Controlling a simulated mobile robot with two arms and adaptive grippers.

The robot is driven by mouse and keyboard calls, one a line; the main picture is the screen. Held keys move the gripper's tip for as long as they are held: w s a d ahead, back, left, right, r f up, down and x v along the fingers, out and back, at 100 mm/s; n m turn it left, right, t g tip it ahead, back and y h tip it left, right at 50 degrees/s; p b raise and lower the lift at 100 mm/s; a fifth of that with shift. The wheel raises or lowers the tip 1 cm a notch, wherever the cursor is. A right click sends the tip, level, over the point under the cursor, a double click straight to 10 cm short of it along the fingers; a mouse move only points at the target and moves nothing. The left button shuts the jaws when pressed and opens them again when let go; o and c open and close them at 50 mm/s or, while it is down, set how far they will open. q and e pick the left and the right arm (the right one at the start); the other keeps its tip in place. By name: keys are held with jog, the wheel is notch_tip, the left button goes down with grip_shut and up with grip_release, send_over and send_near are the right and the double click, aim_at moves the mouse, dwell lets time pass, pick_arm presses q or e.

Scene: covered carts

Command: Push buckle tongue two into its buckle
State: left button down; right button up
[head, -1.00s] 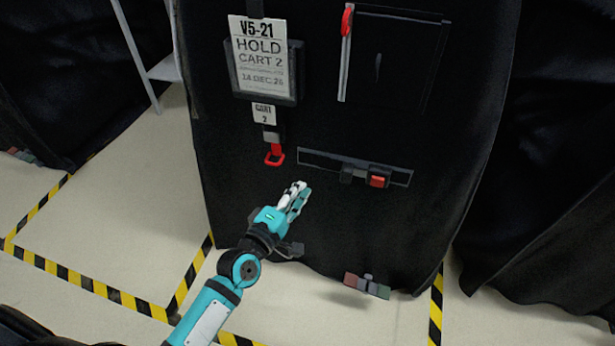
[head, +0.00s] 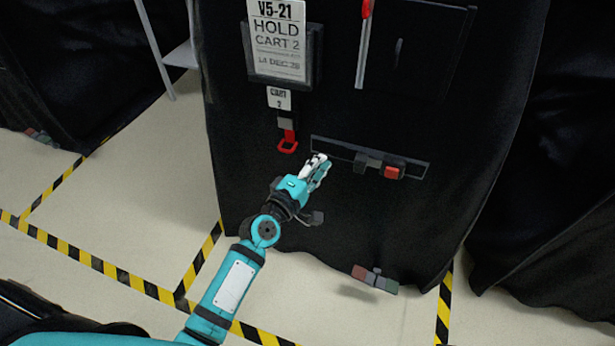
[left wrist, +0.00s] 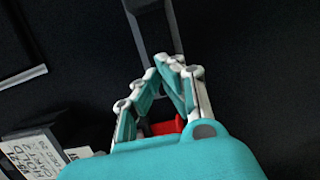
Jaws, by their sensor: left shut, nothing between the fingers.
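In the head view, the buckle (head: 392,170) is a dark block with a red button, on a dark strip (head: 420,171) on the front of the black-covered cart. The dark tongue piece (head: 364,160) sits just left of it on the same strip. I cannot tell how far the tongue is in. My left gripper (head: 321,163) is shut and empty at the left end of the strip, a little left of the tongue and apart from it. In the left wrist view the shut fingers (left wrist: 170,65) hide part of the strip (left wrist: 150,25). My right gripper is not in view.
A red loop (head: 288,144) hangs left of my fingers, under the CART 2 tag (head: 279,98) and the hold placard (head: 276,42). A red-ended handle (head: 363,40) is above. A red-and-green block (head: 375,280) is at the cover's lower edge. Striped tape marks the floor.

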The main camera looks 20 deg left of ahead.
aim_at(361, 163)
pick_arm(q)
jog(key=shift+x, duration=1.1)
jog(key=d, duration=0.3)
jog(key=shift+d, duration=0.5)
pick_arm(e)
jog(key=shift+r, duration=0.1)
